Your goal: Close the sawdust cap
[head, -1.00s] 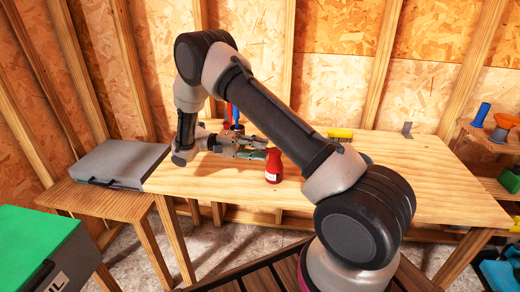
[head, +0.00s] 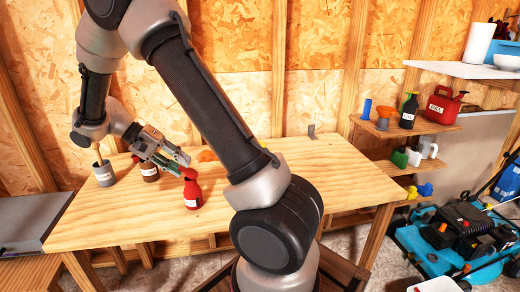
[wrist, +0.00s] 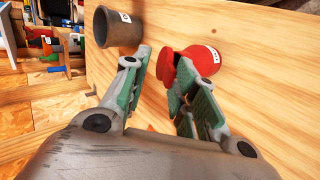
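No sawdust label can be read, so I cannot tell which container is meant. A red bottle (head: 192,190) with a white label stands on the workbench. In the wrist view the red bottle (wrist: 206,60) is partly hidden behind the right finger. A dark can with a label (head: 149,172) stands to its left in the head view. A dark grey open can (wrist: 118,30) shows in the wrist view. My gripper (head: 184,164) is over the bench close to the red bottle's top. Contact with the bottle is unclear.
The wooden workbench (head: 290,185) is mostly clear on its right. A grey can (head: 104,174) with a stick stands at its left end. An orange thing (head: 206,155) lies near the gripper. Shelves with bottles and a red fuel can (head: 442,105) are right, above a blue mower (head: 445,240).

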